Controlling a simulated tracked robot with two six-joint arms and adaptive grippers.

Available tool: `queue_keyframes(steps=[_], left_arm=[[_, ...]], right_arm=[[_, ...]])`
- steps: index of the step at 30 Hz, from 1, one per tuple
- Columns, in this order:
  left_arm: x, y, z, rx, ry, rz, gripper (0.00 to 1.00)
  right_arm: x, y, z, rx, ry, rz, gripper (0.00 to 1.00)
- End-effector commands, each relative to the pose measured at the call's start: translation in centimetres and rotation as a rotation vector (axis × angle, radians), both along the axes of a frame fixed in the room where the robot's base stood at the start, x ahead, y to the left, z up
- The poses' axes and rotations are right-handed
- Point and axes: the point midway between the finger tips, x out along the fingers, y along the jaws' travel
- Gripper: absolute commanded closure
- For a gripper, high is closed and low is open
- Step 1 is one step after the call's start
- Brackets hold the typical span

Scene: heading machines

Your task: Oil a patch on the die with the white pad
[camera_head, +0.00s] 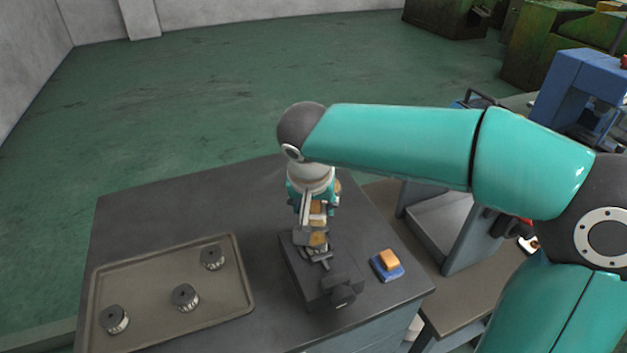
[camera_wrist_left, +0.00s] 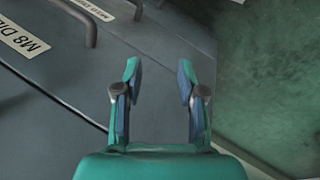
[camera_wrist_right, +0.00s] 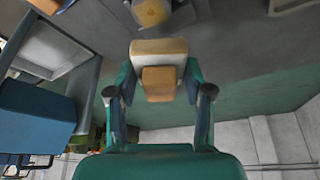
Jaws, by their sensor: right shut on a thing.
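My right gripper (camera_head: 316,208) points down above the dark vise (camera_head: 342,291) on the grey bench. In the right wrist view it (camera_wrist_right: 158,92) is shut on the white pad (camera_wrist_right: 158,47), a cream block with an orange-brown block on it. The die (camera_head: 318,240) looks like an amber round piece in the vise, just below the pad; its amber face also shows in the right wrist view (camera_wrist_right: 150,12). The pad looks apart from the die there. My left gripper (camera_wrist_left: 160,92) is open and empty beside a grey cabinet front; it is outside the head view.
A blue dish (camera_head: 388,274) with an orange block (camera_head: 389,259) stands right of the vise. A tray (camera_head: 215,309) with several dark toothed parts lies at the left. A blue machine (camera_head: 570,85) stands at the right. The bench behind the tray is clear.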

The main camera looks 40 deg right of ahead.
Motion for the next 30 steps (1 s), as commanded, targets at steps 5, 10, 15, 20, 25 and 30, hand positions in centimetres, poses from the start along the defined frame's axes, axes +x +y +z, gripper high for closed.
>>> queue_keyframes(steps=[5,10,15,20,25,30], left_arm=[[0.0,0.0,1.5,0.000,-0.001,0.000,0.60],[0.0,0.0,2.4,0.000,0.000,0.000,0.60],[0.0,0.0,2.6,0.000,0.000,0.000,0.60],[0.0,0.0,2.5,0.000,0.000,0.000,0.60],[0.0,0.0,2.5,0.000,0.000,0.000,0.60],[0.0,0.0,2.5,0.000,0.000,0.000,0.60]], right_arm=[[0.0,0.1,2.0,0.000,0.000,0.001,0.82],[0.0,0.1,3.3,0.001,-0.001,0.000,0.82],[0.0,0.0,3.6,0.000,0.000,-0.001,0.82],[0.0,0.0,3.5,0.001,-0.001,0.000,0.82],[0.0,0.1,3.5,0.001,-0.001,0.000,0.82],[0.0,0.1,3.5,0.000,0.000,0.001,0.82]])
